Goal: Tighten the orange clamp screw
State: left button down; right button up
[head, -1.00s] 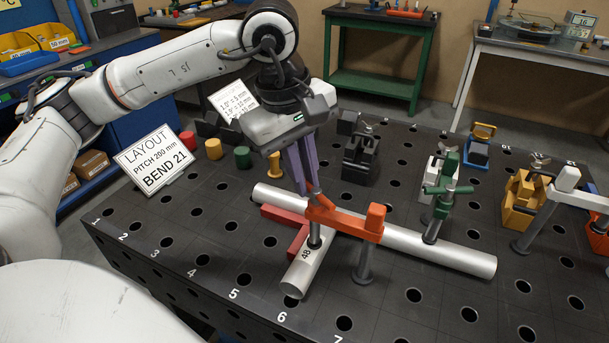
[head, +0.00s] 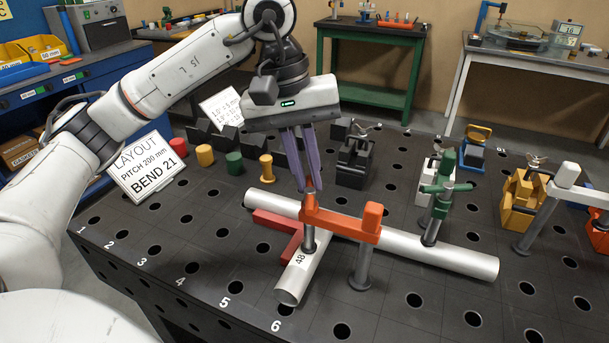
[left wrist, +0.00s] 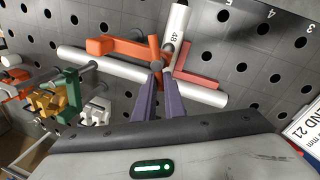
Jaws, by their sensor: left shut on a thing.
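The orange clamp (head: 338,224) stands on a grey post (head: 362,268) in the table. Its arm reaches left to a vertical screw (head: 309,240) over the short silver pipe (head: 296,280) marked 48. This pipe meets a long silver pipe (head: 430,250) lying across the table. My left gripper (head: 308,189) points down with its purple fingers shut on the top of the clamp screw. The fingertips (left wrist: 157,72) also show at the screw in the left wrist view; they hide part of its top. My right gripper is not in view.
A red square (head: 275,223) lies in the corner between the pipes. A green clamp (head: 441,195) stands on the long pipe to the right. Black blocks (head: 355,160) and coloured pegs (head: 234,163) stand behind. The perforated table is clear at the front right.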

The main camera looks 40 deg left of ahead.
pick_arm(q)
jog(key=shift+w+d+m, duration=0.1)
jog(key=shift+m, duration=0.4)
jog(key=c, duration=1.8)
grip_release()
jog(key=shift+r, duration=0.15)
jog(key=shift+r, duration=0.4)
jog(key=r, duration=0.3)
jog(key=a+r+p, duration=0.1)
jog(key=r, duration=0.2)
jog(key=s+r, duration=0.1)
jog(key=r, duration=0.2)
jog(key=shift+a+r+p, duration=0.1)
jog(key=shift+a+p, duration=0.3)
